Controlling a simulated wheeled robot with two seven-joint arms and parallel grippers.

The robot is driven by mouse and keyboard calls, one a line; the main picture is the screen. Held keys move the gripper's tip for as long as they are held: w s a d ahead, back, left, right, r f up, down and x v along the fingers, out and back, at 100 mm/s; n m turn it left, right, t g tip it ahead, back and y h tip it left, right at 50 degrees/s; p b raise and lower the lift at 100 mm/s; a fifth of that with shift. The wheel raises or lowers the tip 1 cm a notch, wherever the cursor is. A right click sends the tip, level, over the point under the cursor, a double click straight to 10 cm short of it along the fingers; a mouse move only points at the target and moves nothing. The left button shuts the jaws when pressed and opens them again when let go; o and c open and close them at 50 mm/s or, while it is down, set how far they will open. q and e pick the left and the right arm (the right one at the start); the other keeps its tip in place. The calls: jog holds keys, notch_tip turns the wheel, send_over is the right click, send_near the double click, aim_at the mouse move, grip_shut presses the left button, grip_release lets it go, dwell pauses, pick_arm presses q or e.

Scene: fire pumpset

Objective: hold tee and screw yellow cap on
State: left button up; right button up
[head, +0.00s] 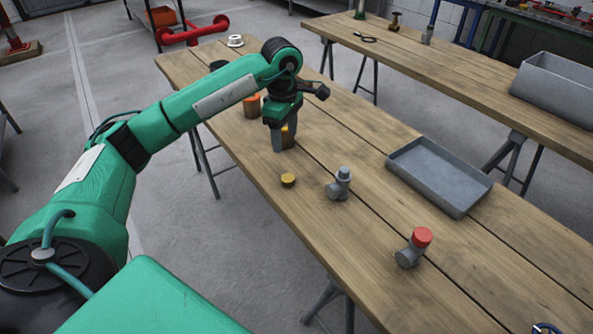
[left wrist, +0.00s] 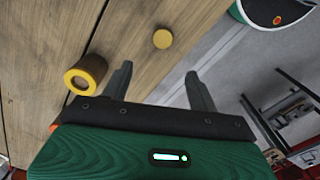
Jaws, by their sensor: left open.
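A yellow cap (head: 288,180) lies on the wooden workbench. It also shows in the left wrist view (left wrist: 162,38), beyond the fingertips. A grey tee fitting (head: 341,184) stands on the bench to the right of the cap, with its upper end bare. A second grey tee (head: 408,255) with a red cap (head: 422,236) on top stands nearer the front. My left gripper (head: 280,143) is over the bench, behind the yellow cap. Its fingers are apart and empty in the left wrist view (left wrist: 157,76). I do not see my right gripper.
A brown roll-like piece with a yellow rim (left wrist: 87,74) stands beside my left gripper; an orange-topped piece (head: 252,106) stands behind it. An empty grey tray (head: 440,177) sits right of the tees. A second bench (head: 450,70) holds a grey bin (head: 555,88).

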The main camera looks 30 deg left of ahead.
pick_arm(q)
jog(key=shift+s+a+r, duration=0.1)
jog(key=shift+a+r, duration=0.1)
jog(key=shift+r, duration=0.05)
send_over(285, 176)
notch_tip(285, 176, down, 8)
jog(key=shift+f+p, duration=0.15)
jog(key=shift+p, duration=0.15)
jog(key=shift+f, duration=0.2)
pick_arm(e)
jog(key=shift+s+d+f, duration=0.25)
jog(key=shift+s+f, duration=0.4)
jog(key=shift+f, duration=0.05)
